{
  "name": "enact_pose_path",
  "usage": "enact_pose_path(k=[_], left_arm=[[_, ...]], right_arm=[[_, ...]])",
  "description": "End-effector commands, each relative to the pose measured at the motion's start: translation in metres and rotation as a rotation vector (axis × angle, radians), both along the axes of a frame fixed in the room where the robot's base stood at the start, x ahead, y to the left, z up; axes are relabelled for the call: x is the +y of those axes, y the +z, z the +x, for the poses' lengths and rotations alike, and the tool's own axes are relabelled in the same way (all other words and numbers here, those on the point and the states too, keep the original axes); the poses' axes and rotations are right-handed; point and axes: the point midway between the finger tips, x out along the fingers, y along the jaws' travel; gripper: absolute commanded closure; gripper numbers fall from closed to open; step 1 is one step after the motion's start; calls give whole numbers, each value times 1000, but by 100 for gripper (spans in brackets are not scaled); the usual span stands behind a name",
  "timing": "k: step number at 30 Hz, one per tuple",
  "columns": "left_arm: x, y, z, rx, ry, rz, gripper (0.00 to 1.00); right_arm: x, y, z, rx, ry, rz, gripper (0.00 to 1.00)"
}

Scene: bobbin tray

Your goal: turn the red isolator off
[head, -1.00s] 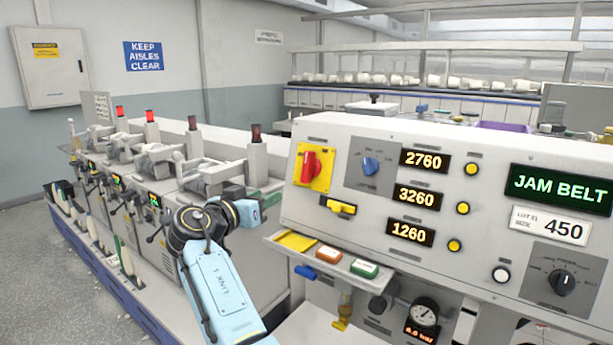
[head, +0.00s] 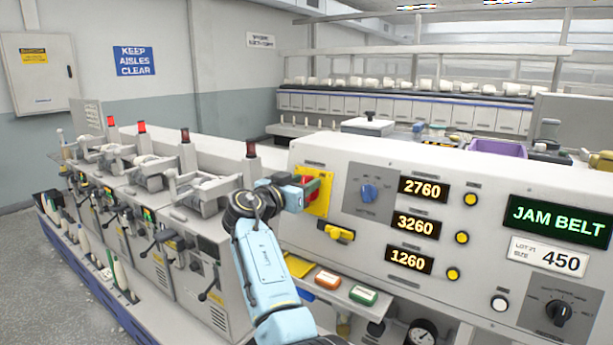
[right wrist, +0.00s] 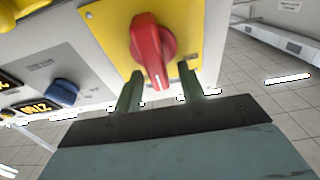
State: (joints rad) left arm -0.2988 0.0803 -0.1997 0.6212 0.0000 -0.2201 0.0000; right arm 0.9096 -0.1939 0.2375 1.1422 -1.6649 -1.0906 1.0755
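The red isolator knob (head: 312,187) sits on a yellow plate (head: 326,188) at the left end of the sloping control panel. In the head view my right gripper (head: 306,184) is at the knob and hides most of it. In the right wrist view the red knob (right wrist: 151,45) shows clearly, its white-marked end pointing down towards the gripper. The two green fingers (right wrist: 160,82) are spread apart, one on each side of that end. I see gaps between knob and fingers; the gripper is open. My left gripper is not in view.
A blue rotary knob (head: 370,191) and a yellow switch (head: 337,231) are close by on the panel (head: 480,215). A ledge with coloured labels (head: 345,288) projects below. Winding units (head: 165,185) with lamps stand to the left.

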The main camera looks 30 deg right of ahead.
Motion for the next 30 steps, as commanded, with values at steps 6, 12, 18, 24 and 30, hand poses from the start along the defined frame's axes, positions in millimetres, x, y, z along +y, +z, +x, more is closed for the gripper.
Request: enact_pose_path(k=[6,12,18,24,30], left_arm=[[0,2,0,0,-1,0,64],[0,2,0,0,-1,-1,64],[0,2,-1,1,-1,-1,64],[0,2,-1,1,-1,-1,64],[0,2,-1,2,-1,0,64]], right_arm=[[-4,-1,1,1,2,1,60],[-4,-1,1,1,2,1,67],[-4,-1,1,1,2,1,93],[-4,-1,1,3,2,0,100],[-3,-1,2,36,12,-14,100]])
